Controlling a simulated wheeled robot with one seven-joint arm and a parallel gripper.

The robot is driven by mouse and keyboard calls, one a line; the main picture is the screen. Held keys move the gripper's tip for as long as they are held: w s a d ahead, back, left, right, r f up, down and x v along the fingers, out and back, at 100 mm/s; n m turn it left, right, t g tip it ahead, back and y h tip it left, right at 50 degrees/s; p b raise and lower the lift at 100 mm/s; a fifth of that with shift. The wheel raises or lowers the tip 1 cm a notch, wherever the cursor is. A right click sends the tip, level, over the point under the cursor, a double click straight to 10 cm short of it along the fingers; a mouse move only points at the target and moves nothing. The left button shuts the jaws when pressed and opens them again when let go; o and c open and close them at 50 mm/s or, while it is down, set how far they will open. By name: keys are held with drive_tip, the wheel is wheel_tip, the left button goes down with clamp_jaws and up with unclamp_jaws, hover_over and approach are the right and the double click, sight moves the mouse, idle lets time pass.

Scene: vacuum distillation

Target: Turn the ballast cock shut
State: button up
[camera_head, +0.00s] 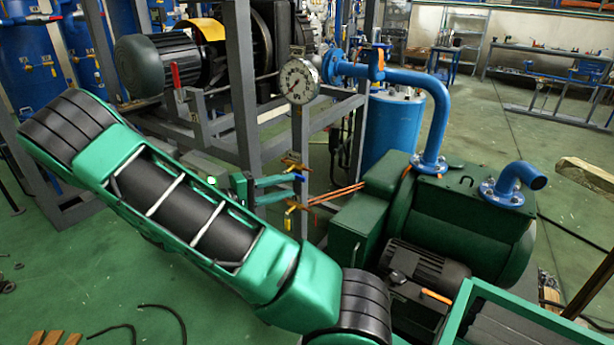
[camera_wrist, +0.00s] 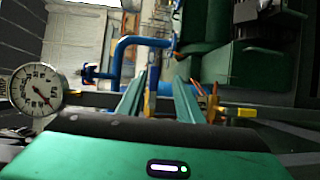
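Small cocks stand on a thin upright pipe below the gauge in the head view. An upper brass cock (camera_head: 294,165) has an orange-yellow handle, and a lower one has a yellow handle (camera_head: 290,216). I cannot tell which is the ballast cock. A small blue part lies between them by my upper fingertip. My gripper (camera_head: 297,186) points right at this pipe, its two green fingers apart with a gap between them. In the wrist view my gripper (camera_wrist: 167,77) is also open. A yellow handle (camera_wrist: 246,112) shows right of the fingers there. Contact cannot be told.
A round pressure gauge (camera_head: 299,81) hangs above the cocks. A green vacuum pump (camera_head: 435,215) with blue pipe (camera_head: 435,110) stands to the right. A grey steel frame (camera_head: 243,90) stands close behind my arm. Orange-red lines (camera_head: 335,194) run from the cocks to the pump.

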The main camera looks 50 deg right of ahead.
drive_tip(key=s+d+h, duration=0.1)
drive_tip(key=s+d, duration=0.1)
drive_tip(key=d, duration=0.7)
drive_tip(key=shift+d+r, duration=0.2)
drive_tip(key=shift+d, duration=0.2)
clamp_jaws()
